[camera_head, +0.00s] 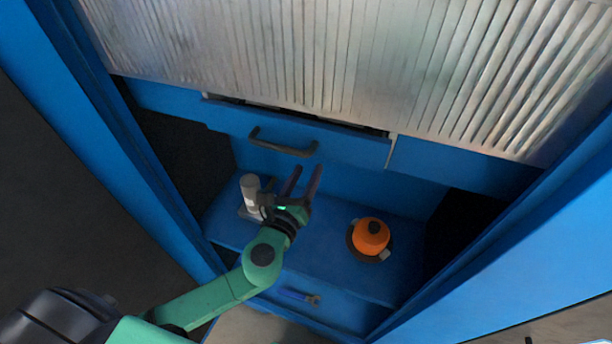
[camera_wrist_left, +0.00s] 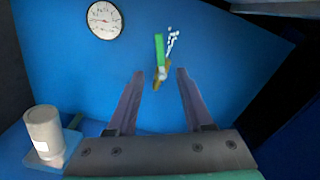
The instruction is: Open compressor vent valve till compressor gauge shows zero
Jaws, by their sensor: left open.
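The compressor vent valve (camera_wrist_left: 160,70), with a green lever (camera_wrist_left: 159,47) and a brass-coloured body, sits on the blue back wall in the left wrist view. The lever points up. Small white blobs (camera_wrist_left: 172,40) trail up and right beside it. A round white gauge (camera_wrist_left: 104,20) is on the wall at upper left; its needle is too small to read surely. My left gripper (camera_head: 306,170) is open and empty, its fingers reaching toward the wall. In the left wrist view the valve appears between the fingertips (camera_wrist_left: 160,74); contact cannot be told. In the head view the valve and gauge are hidden.
A grey-white cylinder (camera_head: 250,188) stands left of my gripper on the blue shelf (camera_head: 330,255). An orange round object (camera_head: 371,236) on a dark base stands to the right. A drawer with a dark handle (camera_head: 283,146) overhangs the shelf. A blue wrench (camera_head: 298,295) is at the lower front.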

